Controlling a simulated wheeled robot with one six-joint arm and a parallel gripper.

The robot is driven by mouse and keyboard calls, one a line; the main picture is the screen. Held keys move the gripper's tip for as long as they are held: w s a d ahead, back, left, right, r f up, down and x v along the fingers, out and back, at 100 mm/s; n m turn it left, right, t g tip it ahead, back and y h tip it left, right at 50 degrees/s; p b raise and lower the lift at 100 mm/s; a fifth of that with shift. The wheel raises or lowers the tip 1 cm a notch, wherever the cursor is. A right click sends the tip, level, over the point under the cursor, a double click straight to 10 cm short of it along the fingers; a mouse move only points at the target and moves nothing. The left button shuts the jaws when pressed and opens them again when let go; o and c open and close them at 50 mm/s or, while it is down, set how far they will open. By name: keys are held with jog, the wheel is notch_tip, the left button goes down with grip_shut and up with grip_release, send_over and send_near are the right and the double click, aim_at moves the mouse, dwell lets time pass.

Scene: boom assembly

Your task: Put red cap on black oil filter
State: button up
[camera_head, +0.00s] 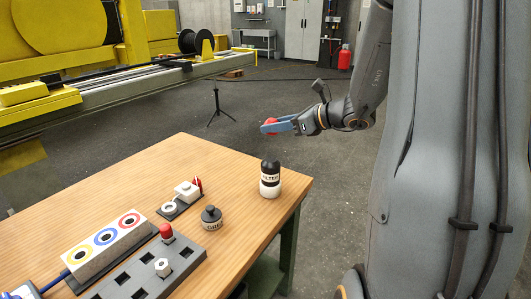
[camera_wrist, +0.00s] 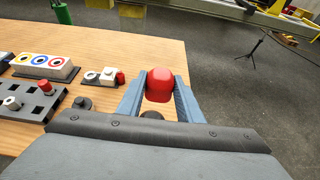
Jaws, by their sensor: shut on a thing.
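My gripper (camera_head: 278,126) is shut on the red cap (camera_head: 269,127) and holds it in the air above the table's far right edge. In the wrist view the cap (camera_wrist: 160,83) sits between the two blue fingers of my gripper (camera_wrist: 160,92). The oil filter (camera_head: 270,179) stands upright near the table's right corner, with a black top and a white body with a black band lettered "FILTER". The cap is apart from the filter and higher than it. In the wrist view a dark round top (camera_wrist: 151,115), likely the filter's, shows just below the cap, mostly hidden.
The wooden table (camera_head: 240,240) also bears a small dark jar (camera_head: 211,218), a white block with a red part (camera_head: 187,191), a dark holed rack (camera_head: 135,278) and a block with coloured rings (camera_head: 107,240). A tripod (camera_head: 218,106) stands on the floor beyond.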

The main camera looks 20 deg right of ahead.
send_over(274, 160)
notch_tip(274, 160, down, 5)
jog(key=shift+a+f+p, duration=0.1)
jog(key=shift+f+p, duration=0.1)
jog(key=shift+p, duration=0.2)
jog(key=shift+f+p, duration=0.4)
jog(key=shift+f, duration=1.75)
jog(key=shift+f, duration=0.2)
jog(key=o, duration=1)
jog(key=shift+o, duration=0.2)
jog(key=shift+r, duration=0.1)
